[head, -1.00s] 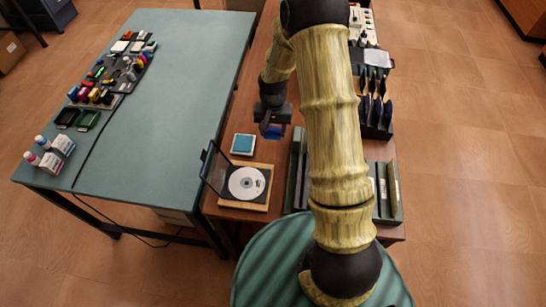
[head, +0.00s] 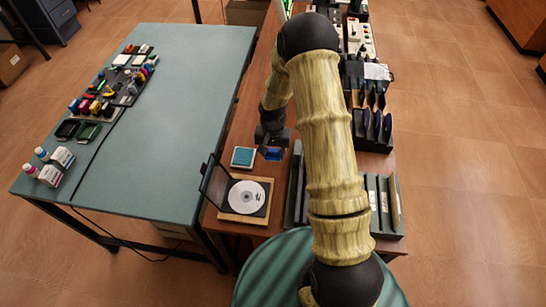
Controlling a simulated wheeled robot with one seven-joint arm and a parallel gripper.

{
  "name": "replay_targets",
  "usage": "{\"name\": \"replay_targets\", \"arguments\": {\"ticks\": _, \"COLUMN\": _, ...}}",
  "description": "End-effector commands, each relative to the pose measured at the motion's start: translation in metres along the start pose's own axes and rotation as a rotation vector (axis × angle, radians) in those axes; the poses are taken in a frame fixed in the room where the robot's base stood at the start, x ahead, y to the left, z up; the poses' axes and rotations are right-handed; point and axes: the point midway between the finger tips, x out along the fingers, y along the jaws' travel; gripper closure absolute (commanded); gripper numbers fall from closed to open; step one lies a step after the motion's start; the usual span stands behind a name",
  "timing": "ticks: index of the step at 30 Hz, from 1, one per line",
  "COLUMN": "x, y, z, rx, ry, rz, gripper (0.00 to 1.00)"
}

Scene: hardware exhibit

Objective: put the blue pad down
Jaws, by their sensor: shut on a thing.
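The blue pad (head: 274,154) is a small, dark blue block held in my gripper (head: 272,146), which is shut on it. My gripper points down over the brown table, low and close to its surface. I cannot tell whether the pad touches the table. A light blue square pad in a pale frame (head: 243,157) lies on the table just left of my gripper, apart from it. My forearm hides part of the table to the right.
An open disc case (head: 246,197) on a wooden board lies in front of my gripper, its dark lid raised. File boxes (head: 383,202) and a rack of dark pouches (head: 372,115) stand to the right. The green table (head: 170,105) at left has a wide clear area.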

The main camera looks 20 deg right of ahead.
Motion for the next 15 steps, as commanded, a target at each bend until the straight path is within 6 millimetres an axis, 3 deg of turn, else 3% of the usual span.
{"name": "replay_targets", "arguments": {"ticks": 8, "x": 0.001, "y": 0.0, "z": 0.0, "rx": 0.001, "ry": 0.0, "rz": 0.0, "gripper": 0.75}}
{"name": "replay_targets", "arguments": {"ticks": 15, "x": 0.027, "y": 0.001, "z": 0.001, "rx": 0.0, "ry": -0.003, "rz": 0.001, "gripper": 0.75}}
